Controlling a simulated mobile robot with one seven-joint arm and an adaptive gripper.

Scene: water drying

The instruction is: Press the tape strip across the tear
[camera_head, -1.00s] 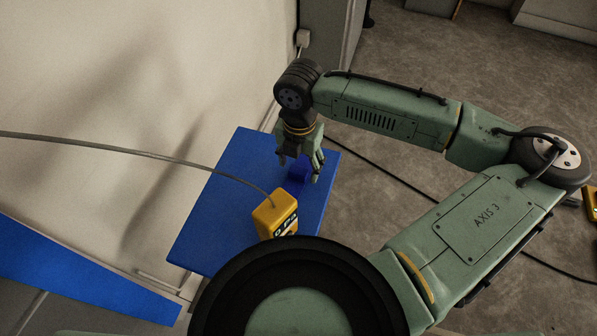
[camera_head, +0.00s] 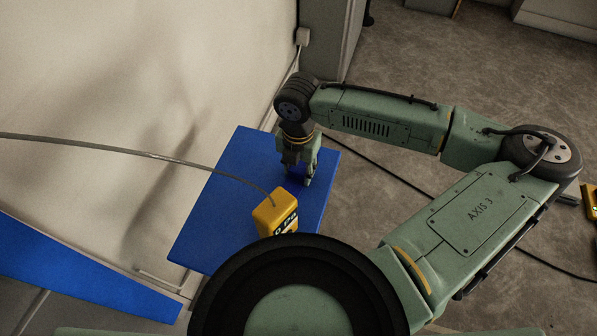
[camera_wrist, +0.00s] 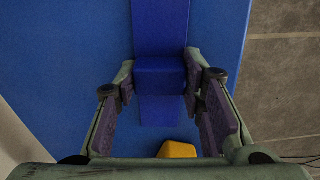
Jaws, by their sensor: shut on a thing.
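The tape strip (camera_wrist: 160,28) shows in the wrist view as a darker blue band on a flat blue surface (camera_wrist: 90,40). A raised blue block (camera_wrist: 160,75) sits across the band. My gripper (camera_wrist: 159,72) is shut on this block, one finger on each side. In the head view, my gripper (camera_head: 301,178) points down onto the blue surface (camera_head: 225,180), and its fingers hide the block and most of the strip. I cannot make out the tear in either view.
A yellow box (camera_head: 275,213) with a grey cable (camera_head: 130,152) stands on the blue surface, close in front of my gripper; its top edge shows in the wrist view (camera_wrist: 177,149). A pale wall (camera_head: 90,90) rises at left. Open floor (camera_head: 440,60) lies at right.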

